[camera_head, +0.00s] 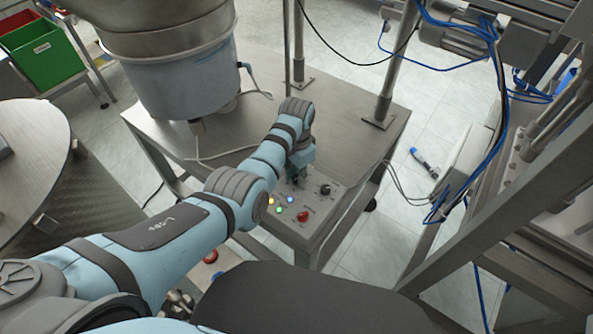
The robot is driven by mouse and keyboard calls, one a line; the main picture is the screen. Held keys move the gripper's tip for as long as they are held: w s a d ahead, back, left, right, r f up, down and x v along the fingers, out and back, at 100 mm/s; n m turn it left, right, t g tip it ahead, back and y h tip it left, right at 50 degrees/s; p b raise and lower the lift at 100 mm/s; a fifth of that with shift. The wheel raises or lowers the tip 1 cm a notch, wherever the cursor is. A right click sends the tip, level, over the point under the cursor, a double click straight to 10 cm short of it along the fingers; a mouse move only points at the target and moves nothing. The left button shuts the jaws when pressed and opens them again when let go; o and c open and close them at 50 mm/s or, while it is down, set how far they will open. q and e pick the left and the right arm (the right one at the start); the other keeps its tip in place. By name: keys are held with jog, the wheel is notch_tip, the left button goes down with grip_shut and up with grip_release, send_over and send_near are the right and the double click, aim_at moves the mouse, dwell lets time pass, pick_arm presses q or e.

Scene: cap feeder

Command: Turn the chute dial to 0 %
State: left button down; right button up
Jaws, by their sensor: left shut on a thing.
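The control panel (327,208) is a grey box on the front corner of the metal table. My left arm comes in from the left, and its gripper (297,181) points down at the back left of the panel. The gripper is shut on a dial there, which the fingers hide. Its pointer and scale cannot be read. A black knob (325,189) stands free just right of the gripper. The labels are too small to tell which dial is the chute one. My right gripper is not in view.
A red button (303,216) and several small lit buttons, one of them blue (290,199), sit at the panel's front. A large metal feeder bowl (180,70) stands behind on the table. Posts and blue cables (497,90) are on the right.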

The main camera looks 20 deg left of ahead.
pick_arm(q)
jog(key=n+p, duration=0.1)
jog(key=n, duration=0.2)
jog(key=shift+r, duration=0.15)
jog(key=n, duration=0.2)
jog(key=shift+n+p, duration=0.3)
jog(key=shift+p, duration=0.1)
jog(key=n, duration=0.3)
jog(key=shift+n, duration=0.3)
jog(key=n, duration=0.3)
jog(key=shift+w+n+p, duration=0.1)
jog(key=shift+n+p, duration=0.2)
jog(key=shift+p, duration=0.1)
jog(key=n, duration=0.3)
jog(key=shift+n, duration=0.4)
jog(key=n, duration=0.3)
jog(key=shift+n, duration=0.3)
jog(key=n, duration=0.3)
jog(key=shift+a, duration=0.1)
jog(key=shift+n, duration=2.2)
